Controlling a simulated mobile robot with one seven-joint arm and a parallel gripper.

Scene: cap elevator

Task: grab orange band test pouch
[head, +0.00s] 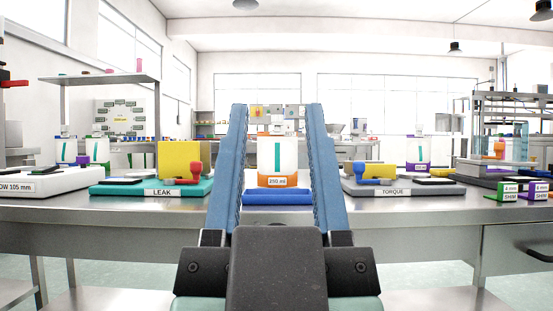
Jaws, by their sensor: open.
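A white pouch with a teal stripe, an orange band and a "250 ml" label, the orange band test pouch (277,160), stands upright at the middle of the bench. It stands at a blue tray (278,198), whose front shows below the band. My gripper (277,112) is open, its two long blue fingers pointing forward. I cannot tell how far the fingertips are from the pouch in depth.
A teal "LEAK" fixture (150,187) with a yellow plate stands left, and a grey "TORQUE" fixture (400,189) stands right. White pouches (97,150) stand behind at left. A purple-banded pouch (419,152) stands at right. Green and purple shim blocks (508,191) sit near the right edge.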

